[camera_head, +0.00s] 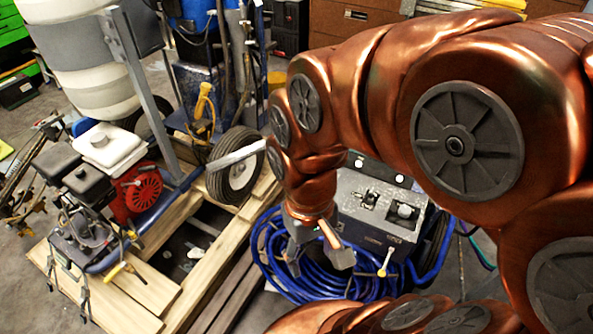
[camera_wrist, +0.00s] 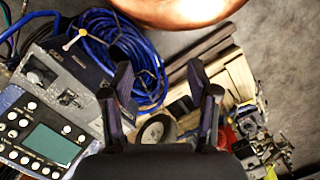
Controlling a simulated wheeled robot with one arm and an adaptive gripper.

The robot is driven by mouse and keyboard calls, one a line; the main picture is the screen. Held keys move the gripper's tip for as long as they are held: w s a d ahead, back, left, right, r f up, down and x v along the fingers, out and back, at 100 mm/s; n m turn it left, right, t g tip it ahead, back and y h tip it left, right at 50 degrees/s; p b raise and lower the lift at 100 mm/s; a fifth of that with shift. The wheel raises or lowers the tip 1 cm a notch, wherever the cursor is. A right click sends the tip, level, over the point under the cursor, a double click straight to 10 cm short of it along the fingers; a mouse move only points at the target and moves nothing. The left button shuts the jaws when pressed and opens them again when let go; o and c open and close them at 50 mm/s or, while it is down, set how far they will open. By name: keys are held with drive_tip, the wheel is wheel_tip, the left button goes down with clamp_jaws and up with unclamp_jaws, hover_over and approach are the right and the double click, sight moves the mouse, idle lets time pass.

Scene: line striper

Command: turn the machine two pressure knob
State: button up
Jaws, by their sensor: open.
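My gripper (camera_head: 318,252) is open and empty, above the blue hose and left of the box. In the wrist view its fingers (camera_wrist: 160,76) are spread, apart from the box.
A panel with a greenish screen (camera_wrist: 50,145) shows in the wrist view. A red-engined machine (camera_head: 136,190) stands on wooden planks (camera_head: 120,300) at left.

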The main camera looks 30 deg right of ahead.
drive_tip(key=w+d+f+m+y, duration=0.1)
drive_tip(key=w+d+m, duration=0.35)
drive_tip(key=w, duration=0.55)
drive_tip(key=w+d+f+m+y, duration=0.15)
drive_tip(key=w+d+m, duration=0.3)
drive_tip(key=w, duration=0.45)
drive_tip(key=w+d+f+m+t+y, duration=0.1)
drive_tip(key=w+d+f+m, duration=0.2)
drive_tip(key=d, duration=0.2)
drive_tip(key=w+d+f+m+b, duration=0.1)
drive_tip(key=w+d+f+m, duration=0.25)
drive_tip(key=d, duration=0.25)
drive_tip(key=w+d+f+m+t+y, duration=0.1)
drive_tip(key=w+d+f+m, duration=0.15)
drive_tip(key=d, duration=0.25)
drive_tip(key=shift+w+p+x, duration=0.15)
drive_tip(key=shift+p+x, duration=0.15)
drive_tip(key=shift+x, duration=0.95)
drive_tip(key=shift+w+p+x, duration=0.2)
drive_tip(key=shift+p+x, duration=0.1)
drive_tip(key=shift+x, duration=0.9)
drive_tip(key=shift+w+p+x, duration=0.15)
drive_tip(key=shift+p+x, duration=0.15)
drive_tip(key=shift+x, duration=0.95)
clamp_jaws()
